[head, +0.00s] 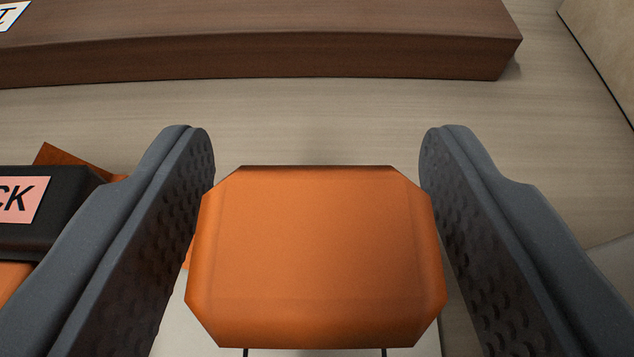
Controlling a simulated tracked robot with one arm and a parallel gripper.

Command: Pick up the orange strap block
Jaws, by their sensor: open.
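The orange strap block (316,255) is a chamfered orange block in the lower middle of the head view. It lies between the two grey, dimpled fingers of my gripper (316,150). The gripper is open, with one finger on each side of the block. The fingertips reach past the block's far edge. The left finger is very near the block's left side and the right finger very near its right side; I cannot tell whether either touches. The block's underside is hidden.
A dark brown wooden beam (260,55) runs across the back, with a white label (10,14) at its left end. A black object with a pink label (22,200) and orange parts sits left of the left finger. Pale wood-grain surface (310,115) is clear beyond the fingertips. A beige panel (605,45) stands at upper right.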

